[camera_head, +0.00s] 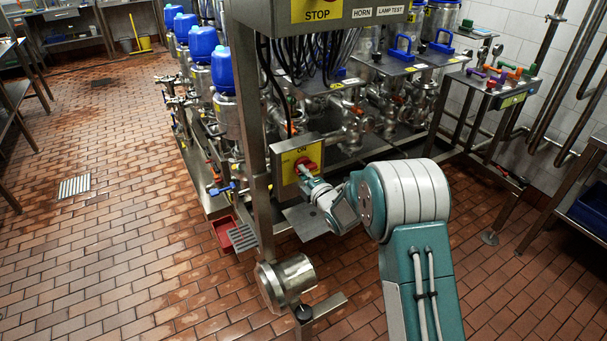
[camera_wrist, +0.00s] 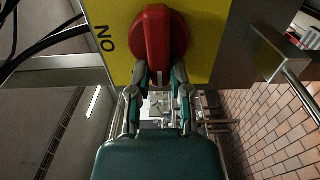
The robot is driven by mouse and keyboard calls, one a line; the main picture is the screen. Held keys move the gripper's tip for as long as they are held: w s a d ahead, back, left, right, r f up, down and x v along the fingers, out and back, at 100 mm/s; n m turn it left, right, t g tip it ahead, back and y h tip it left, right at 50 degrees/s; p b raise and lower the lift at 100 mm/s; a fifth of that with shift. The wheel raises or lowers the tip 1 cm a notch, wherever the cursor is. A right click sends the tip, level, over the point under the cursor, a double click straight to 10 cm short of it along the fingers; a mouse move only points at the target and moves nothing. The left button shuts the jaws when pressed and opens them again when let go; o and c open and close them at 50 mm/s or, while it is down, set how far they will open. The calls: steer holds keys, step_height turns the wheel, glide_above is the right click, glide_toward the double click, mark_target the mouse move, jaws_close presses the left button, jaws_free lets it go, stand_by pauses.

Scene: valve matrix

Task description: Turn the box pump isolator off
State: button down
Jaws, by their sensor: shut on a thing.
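The box pump isolator is a red rotary knob (camera_head: 306,169) on a yellow plate (camera_head: 290,160) marked ON at its top, fixed to a grey box on a steel post. The red knob also shows in the wrist view (camera_wrist: 154,38), its grip bar running up and down and the ON label off to its left. My gripper (camera_head: 307,178) reaches the knob from the front right. In the wrist view my gripper (camera_wrist: 159,72) has its two fingers on either side of the bar's lower end, shut on it. The fingers partly hide that end.
Black cables (camera_head: 310,60) hang above the isolator box. A steel canister (camera_head: 287,281) sits low on the post, near a red tray (camera_head: 226,232). Pumps and pipework (camera_head: 355,120) stand behind. The tiled floor (camera_head: 120,220) to the left is mostly clear.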

steer(key=c, duration=0.6)
jaws_free()
steer(key=shift+s+a+f, duration=0.15)
steer(key=shift+f, duration=0.2)
steer(key=shift+o, duration=0.2)
steer(key=shift+a+r, duration=0.1)
steer(key=shift+s+d, duration=0.1)
steer(key=shift+d, duration=0.15)
steer(key=v, duration=1.1)
steer(key=shift+s, duration=0.2)
